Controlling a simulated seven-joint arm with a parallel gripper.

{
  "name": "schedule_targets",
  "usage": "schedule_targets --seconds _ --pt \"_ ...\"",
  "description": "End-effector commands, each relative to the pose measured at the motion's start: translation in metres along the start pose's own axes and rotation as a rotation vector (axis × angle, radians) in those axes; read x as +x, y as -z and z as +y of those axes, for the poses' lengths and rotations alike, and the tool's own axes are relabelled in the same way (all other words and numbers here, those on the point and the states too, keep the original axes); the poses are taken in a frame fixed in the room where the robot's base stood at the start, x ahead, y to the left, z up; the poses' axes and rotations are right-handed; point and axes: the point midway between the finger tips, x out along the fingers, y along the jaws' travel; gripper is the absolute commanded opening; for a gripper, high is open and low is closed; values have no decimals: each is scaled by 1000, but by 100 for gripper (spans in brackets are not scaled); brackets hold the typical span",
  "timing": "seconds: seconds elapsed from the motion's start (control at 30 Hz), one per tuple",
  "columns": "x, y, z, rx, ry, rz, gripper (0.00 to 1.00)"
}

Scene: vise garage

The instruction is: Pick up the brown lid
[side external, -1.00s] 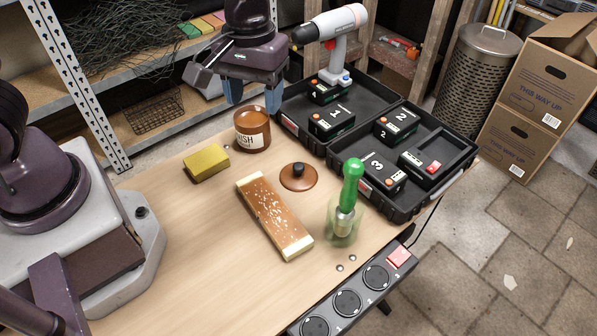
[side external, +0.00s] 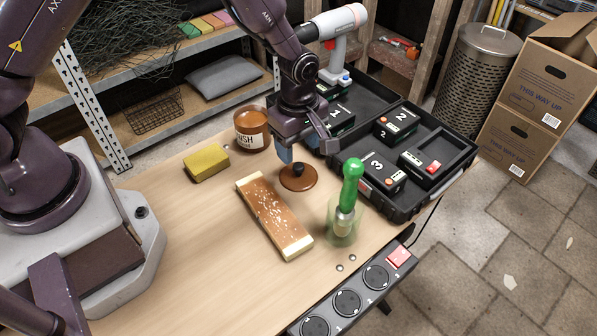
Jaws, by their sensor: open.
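The brown lid (side external: 298,180) is a flat round disc with a dark knob in its middle. It lies on the wooden table between the brown jar and the green-handled tool. My gripper (side external: 303,152) is just above and behind the lid, pointing down, with its blue fingertips near the knob. The gripper is open and holds nothing that I can see. One finger is partly hidden by the gripper body, and I cannot tell whether a finger touches the lid.
A brown jar (side external: 251,128) and a yellow sponge (side external: 206,163) stand to the left. A brown-topped block (side external: 274,217) lies in front. A green-handled brush (side external: 351,185) stands in a clear glass (side external: 343,226). A black case (side external: 425,188) with numbered packs is to the right. The front-left table is clear.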

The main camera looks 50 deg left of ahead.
Motion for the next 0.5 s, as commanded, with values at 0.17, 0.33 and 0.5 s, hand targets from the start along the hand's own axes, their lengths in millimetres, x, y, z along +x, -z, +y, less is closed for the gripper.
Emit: schedule_targets --seconds 0.17,0.33,0.5 --pt "13 0 0 0 1 0 57" --pt "37 -1 -2 1 4 0 57" --pt "58 -1 -1 1 2 0 57"
